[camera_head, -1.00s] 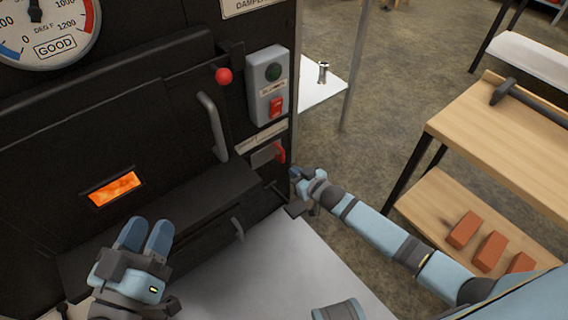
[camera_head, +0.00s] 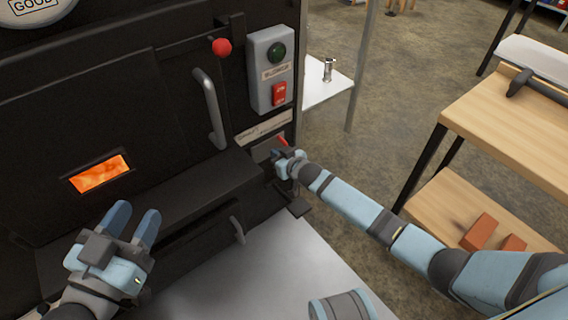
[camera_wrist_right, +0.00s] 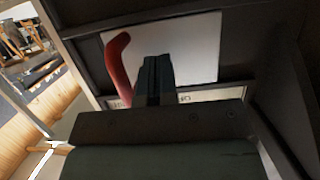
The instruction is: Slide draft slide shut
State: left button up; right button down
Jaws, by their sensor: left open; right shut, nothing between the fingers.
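The draft slide is a pale grey plate (camera_wrist_right: 200,48) with a red handle (camera_head: 283,141), low on the right of the black evaporator front, under a printed label (camera_head: 263,128). My right gripper (camera_head: 278,157) is shut and empty at the plate, just below the handle in the head view, and hides part of both. In the right wrist view its closed fingers (camera_wrist_right: 155,78) are in front of the plate, beside the curved red handle (camera_wrist_right: 118,65); I cannot tell whether they touch it. My left gripper (camera_head: 132,224) is open and empty at lower left, away from the slide.
Above the slide is a grey switch box (camera_head: 272,70) with a green button and red switch. A door handle (camera_head: 211,108) and a glowing window (camera_head: 100,174) are left of it. A wooden bench (camera_head: 510,135) stands right, with open floor between.

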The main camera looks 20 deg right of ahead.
pick_arm(q)
jog(key=shift+w+a, duration=0.1)
pick_arm(e)
jog(key=shift+w+a+f, duration=0.15)
jog(key=shift+w, duration=0.35)
jog(key=shift+w+d+p, duration=0.15)
jog(key=shift+w+d, duration=0.1)
jog(key=shift+d, duration=0.4)
jog(key=shift+w+d+p, duration=0.2)
jog(key=shift+d, duration=0.5)
jog(key=shift+w+d+p, duration=0.15)
jog(key=shift+w+d, duration=0.1)
jog(key=shift+d, duration=0.4)
jog(key=shift+s+p, duration=0.1)
jog(key=shift+p, duration=0.2)
jog(key=p, duration=0.8)
send_near(280, 144)
jog(key=s, duration=0.2)
pick_arm(q)
notch_tip(280, 144, up, 6)
jog(key=s+d+n, duration=0.1)
jog(key=s+n, duration=0.1)
jog(key=n, duration=0.1)
jog(key=shift+s+n+t, duration=0.3)
jog(key=shift+n+t, duration=0.1)
pick_arm(e)
jog(key=shift+s+d, duration=0.1)
jog(key=shift+d, duration=0.35)
